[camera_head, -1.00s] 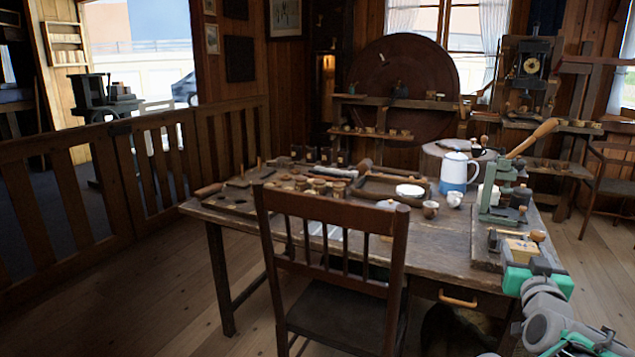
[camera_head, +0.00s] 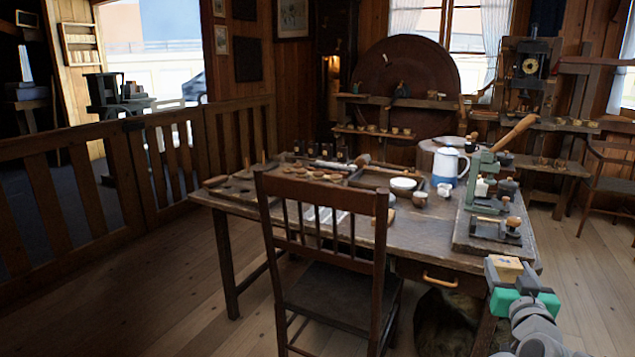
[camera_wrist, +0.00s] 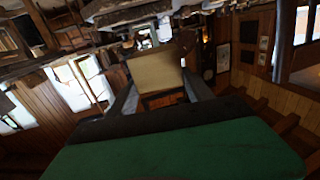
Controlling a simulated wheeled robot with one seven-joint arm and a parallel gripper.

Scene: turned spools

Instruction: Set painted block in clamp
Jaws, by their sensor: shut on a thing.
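A painted block (camera_head: 508,268), pale yellow-tan, is held between the dark fingers of my gripper (camera_head: 511,272), at the lower right of the head view. The gripper is shut on it, just off the table's front right corner. In the wrist view the block (camera_wrist: 157,72) sits between the two fingers beyond the green gripper body. A small dark device with a light wooden bar (camera_head: 492,221), which may be the clamp, stands on a dark board (camera_head: 470,243) at the table's right end. Whether its jaws are open is too small to tell.
A blue-and-white jug (camera_head: 446,166), cups and a white bowl (camera_head: 403,184) stand on the table (camera_head: 400,235). A chair (camera_head: 320,205) blocks the front.

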